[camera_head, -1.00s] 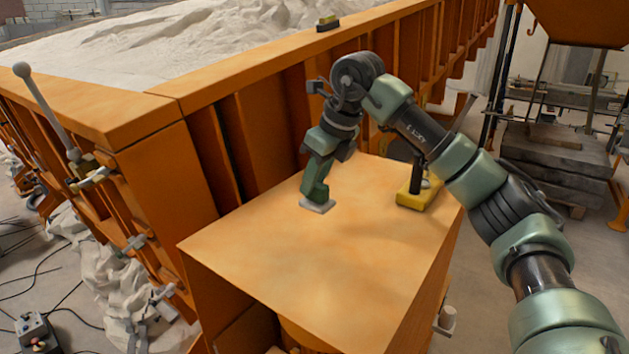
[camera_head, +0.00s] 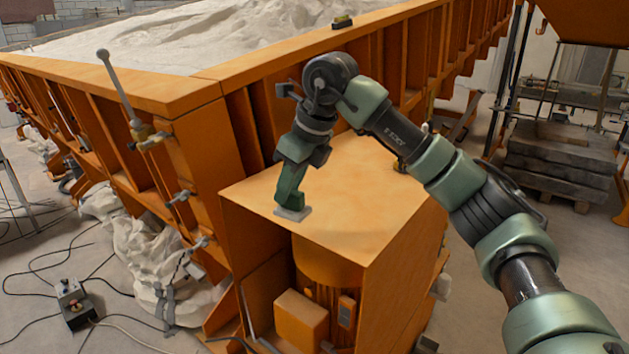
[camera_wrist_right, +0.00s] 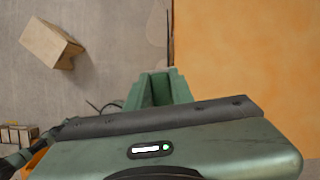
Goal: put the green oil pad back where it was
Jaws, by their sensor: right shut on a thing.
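My right gripper (camera_head: 292,202) points down and is shut on a thin flat pad (camera_head: 290,214). The pad looks pale grey in the head view, not clearly green. It shows in front of the orange box top (camera_head: 345,200), near its left front edge; I cannot tell whether it touches. In the wrist view the green gripper fingers (camera_wrist_right: 158,88) are beside the box edge, with floor below on the left. The pad is not clear there. My left gripper is not in view.
The orange sandbed (camera_head: 195,90) full of pale sand stands behind the box. A small yellow and dark object (camera_head: 342,22) lies on its rim. A control box (camera_head: 75,303) and cables lie on the floor at left. Stacked slabs (camera_head: 560,165) stand at right.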

